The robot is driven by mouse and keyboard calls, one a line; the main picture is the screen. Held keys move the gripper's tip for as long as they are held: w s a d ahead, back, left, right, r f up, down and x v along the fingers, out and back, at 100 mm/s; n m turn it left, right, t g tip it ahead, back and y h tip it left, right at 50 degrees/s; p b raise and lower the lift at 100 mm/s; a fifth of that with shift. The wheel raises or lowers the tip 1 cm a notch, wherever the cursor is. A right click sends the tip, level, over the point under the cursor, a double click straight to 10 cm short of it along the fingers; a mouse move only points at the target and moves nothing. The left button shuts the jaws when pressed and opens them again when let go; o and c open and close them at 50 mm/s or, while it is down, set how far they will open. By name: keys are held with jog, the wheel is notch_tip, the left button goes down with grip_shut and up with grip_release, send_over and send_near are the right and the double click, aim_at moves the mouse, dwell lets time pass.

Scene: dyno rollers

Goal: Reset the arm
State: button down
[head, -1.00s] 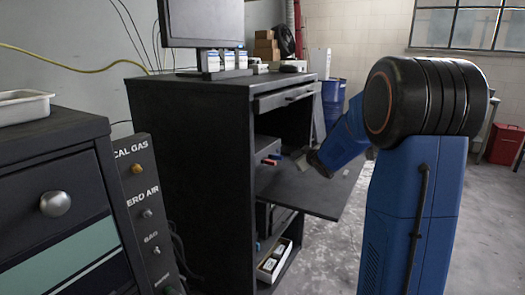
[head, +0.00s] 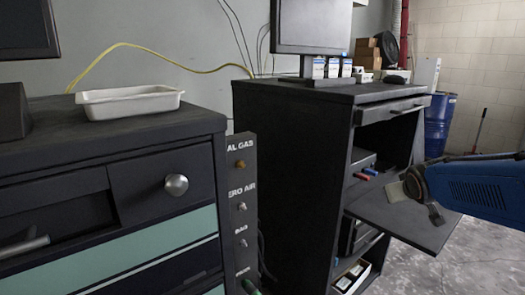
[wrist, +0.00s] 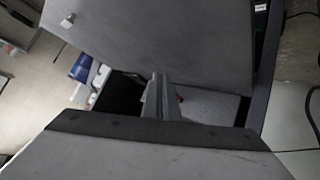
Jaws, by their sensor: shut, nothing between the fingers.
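My blue arm (head: 478,188) reaches in from the right edge in the head view. My gripper (head: 414,190) is at its left end, in front of the dark cabinet's pull-out shelf (head: 392,222). In the wrist view my gripper (wrist: 160,95) shows as a narrow grey pair of fingers pressed together. It is shut and holds nothing. The head view does not show clearly how far the gripper is from the shelf.
The dark open cabinet (head: 292,150) carries a monitor (head: 312,25). Left of it stand a gas panel (head: 240,185) and a drawer cabinet (head: 140,215) with a white tray (head: 130,101). A blue barrel (head: 437,122) stands behind. Some floor is clear at lower right.

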jog(key=s+a+f+g+y, duration=0.1)
jog(key=s+a+f+g, duration=0.1)
jog(key=s, duration=0.7)
jog(key=s+a+f+g+y, duration=0.1)
jog(key=s+a+f, duration=0.3)
jog(key=s, duration=0.6)
jog(key=s+a+f+g+y, duration=0.1)
jog(key=s+a+f+g, duration=0.1)
jog(key=s+a, duration=0.4)
jog(key=s, duration=0.4)
jog(key=shift+s+a+f+m+g, duration=0.15)
jog(key=shift+s+f+m+g, duration=0.15)
jog(key=shift+f+m, duration=0.1)
